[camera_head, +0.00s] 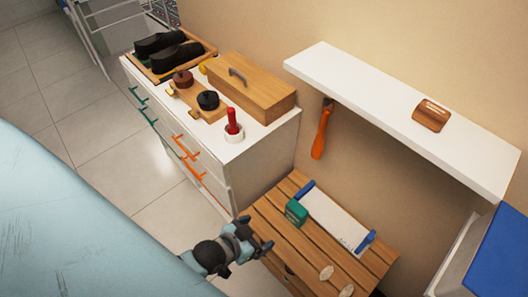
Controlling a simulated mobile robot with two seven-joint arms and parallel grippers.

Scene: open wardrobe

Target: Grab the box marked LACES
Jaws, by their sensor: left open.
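No lettering can be read on any box from here. A small green box (296,212) stands on the slatted wooden bench (265,213), near the end of a white tray with blue handles. A larger wooden box (252,86) with a dark handle sits on top of the white drawer cabinet; I cannot tell which box is marked LACES. My left gripper (259,233) is open and empty, at the bench's left edge, a short way to the lower left of the green box and apart from it. My right gripper is out of view.
The white tray (336,218) and pale oval pieces (327,272) lie on the bench. A white shelf (390,103) with a brown wooden item (431,115) overhangs it; an orange shoehorn-like item (322,130) hangs below. Black shoes (172,56) stand on the cabinet (264,153).

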